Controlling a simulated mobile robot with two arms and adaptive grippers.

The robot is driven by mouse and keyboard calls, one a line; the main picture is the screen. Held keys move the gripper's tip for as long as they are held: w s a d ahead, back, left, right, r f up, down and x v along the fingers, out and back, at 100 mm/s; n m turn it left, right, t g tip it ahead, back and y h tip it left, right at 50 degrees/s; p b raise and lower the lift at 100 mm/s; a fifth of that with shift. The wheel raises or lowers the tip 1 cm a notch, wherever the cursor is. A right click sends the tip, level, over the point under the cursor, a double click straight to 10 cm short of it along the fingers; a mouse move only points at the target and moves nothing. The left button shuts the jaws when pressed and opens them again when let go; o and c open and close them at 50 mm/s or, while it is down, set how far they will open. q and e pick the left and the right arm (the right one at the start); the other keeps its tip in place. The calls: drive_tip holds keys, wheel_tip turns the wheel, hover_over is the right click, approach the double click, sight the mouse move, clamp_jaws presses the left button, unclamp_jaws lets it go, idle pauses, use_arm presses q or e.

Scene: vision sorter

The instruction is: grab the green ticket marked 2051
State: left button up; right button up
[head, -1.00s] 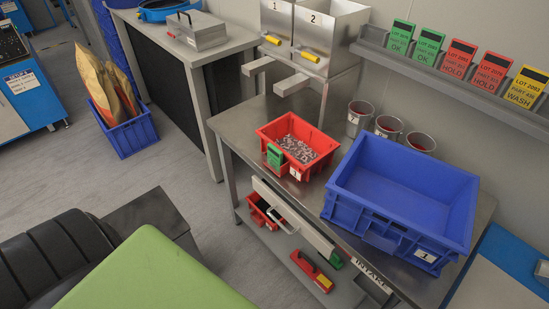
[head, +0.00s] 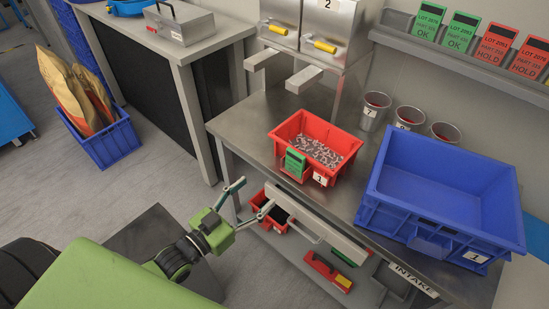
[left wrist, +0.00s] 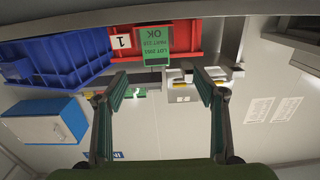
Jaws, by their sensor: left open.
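The green ticket (head: 295,163) stands at the front left of the red bin (head: 346,160) on the steel bench. In the left wrist view the ticket (left wrist: 155,42) appears upside down and seems to read lot 2051, OK, in front of the red bin (left wrist: 187,37). My left gripper (head: 254,197) is open and empty, below and left of the ticket, in front of the bench edge. In the left wrist view the ticket shows beyond and between the open fingers (left wrist: 157,80), apart from them. My right gripper is not in view.
A large blue crate (head: 445,231) stands right of the red bin. Other green and red tickets stand on a wall rack (head: 420,52). A drawer front (head: 318,228) and a lower red bin (head: 268,212) lie close to my left gripper. Three metal cups stand behind.

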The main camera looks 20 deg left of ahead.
use_arm(q)
wheel_tip(320, 180, up, 2)
drive_tip(key=w, duration=0.1)
drive_tip(key=p, duration=0.1)
approach(294, 159)
drive_tip(key=w, duration=0.2)
drive_tip(key=x, duration=0.2)
drive_tip(key=p+x, duration=0.1)
drive_tip(key=x, duration=0.2)
drive_tip(key=shift+w+d+p, duration=0.25)
drive_tip(key=shift+d+p, duration=0.1)
drive_tip(key=shift+p, duration=0.05)
drive_tip(key=shift+w+d+f, duration=0.15)
drive_tip(key=shift+w+f, duration=0.05)
drive_tip(key=shift+w, duration=0.1)
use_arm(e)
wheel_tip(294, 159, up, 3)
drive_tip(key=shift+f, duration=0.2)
use_arm(q)
drive_tip(key=shift+s, duration=0.1)
drive_tip(key=shift+c, duration=0.4)
drive_tip(key=c, duration=0.9)
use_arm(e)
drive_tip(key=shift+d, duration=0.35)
